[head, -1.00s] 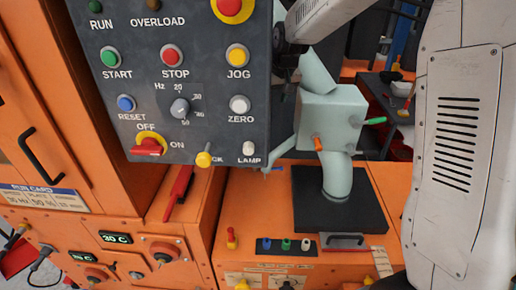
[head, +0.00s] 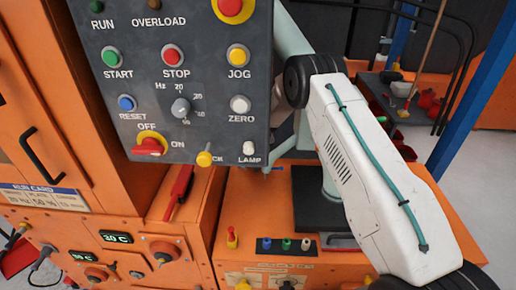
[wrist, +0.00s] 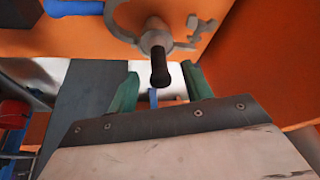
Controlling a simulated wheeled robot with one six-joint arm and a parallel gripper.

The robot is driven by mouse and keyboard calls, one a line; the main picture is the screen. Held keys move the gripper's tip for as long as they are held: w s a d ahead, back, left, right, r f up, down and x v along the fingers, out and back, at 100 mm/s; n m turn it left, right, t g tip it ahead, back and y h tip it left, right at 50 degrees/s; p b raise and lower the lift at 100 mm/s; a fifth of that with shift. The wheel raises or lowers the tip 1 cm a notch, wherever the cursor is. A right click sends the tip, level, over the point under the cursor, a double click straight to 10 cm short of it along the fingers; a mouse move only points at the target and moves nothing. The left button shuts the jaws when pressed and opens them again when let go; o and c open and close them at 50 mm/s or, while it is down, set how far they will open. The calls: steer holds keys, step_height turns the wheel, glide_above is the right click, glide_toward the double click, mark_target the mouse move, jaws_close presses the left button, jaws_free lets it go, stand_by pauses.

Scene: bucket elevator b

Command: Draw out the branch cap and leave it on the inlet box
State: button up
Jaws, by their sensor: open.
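My gripper (wrist: 162,80) is open in the wrist view, with its two teal fingers apart. A dark knob-like end on a grey round stem (wrist: 160,68) shows between and beyond the fingertips. A thin blue piece (wrist: 153,97) shows in the gap. I cannot tell whether either is the branch cap, or whether anything touches the fingers. In the head view my arm covers most of the pale grey-green machine (head: 290,40), and its box is hidden. A small blue tip (head: 279,169) shows below the panel. My gripper is hidden in the head view.
The grey control panel (head: 215,105) stands close on the left of my arm. The orange base (head: 240,210) carries a black mat (head: 305,212) and a row of coloured knobs (head: 286,244). A blue post (head: 468,115) stands at right, with open floor beside it.

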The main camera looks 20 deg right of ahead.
steer(key=x, duration=0.5)
steer(key=shift+f, duration=0.1)
jaws_close()
